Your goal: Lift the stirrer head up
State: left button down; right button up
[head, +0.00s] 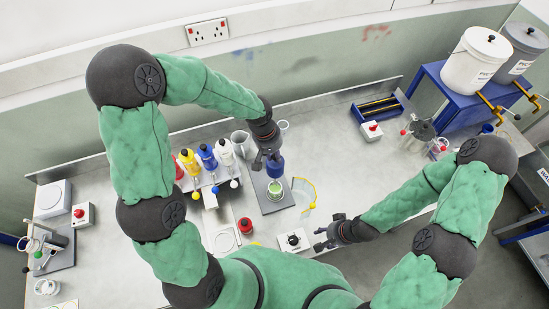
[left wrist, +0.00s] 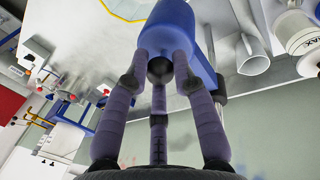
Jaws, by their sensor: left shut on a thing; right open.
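The stirrer head (head: 275,167) is a blue rounded body over a grey base plate (head: 268,205) near the middle of the bench. My left gripper (head: 268,155) is at it from above and behind, with its fingers closed around it. In the left wrist view the fingers (left wrist: 160,75) are shut on the blue head (left wrist: 168,28), which fills the top middle. A cup with green contents (head: 275,190) stands below the head on the base plate. My right gripper (head: 325,238) is open and empty near the bench's front edge, beside a small box with a black knob (head: 293,241).
Yellow, blue and white bottles (head: 208,157) stand in a rack left of the stirrer. A grey jug (head: 243,143) is close behind it. A yellow-edged clear piece (head: 305,193) lies to its right.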

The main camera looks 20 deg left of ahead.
pick_arm(q)
jog(key=shift+w+r, duration=0.25)
jog(key=shift+r, duration=0.15)
jog(key=c, duration=1.3)
grip_release()
jog(key=shift+o, duration=1.4)
jog(key=shift+s, duration=0.2)
notch_tip(320, 180, up, 12)
jog(key=a, duration=0.2)
jog(key=shift+s+f, duration=0.15)
jog(key=shift+s, duration=0.3)
jog(key=shift+a, duration=0.1)
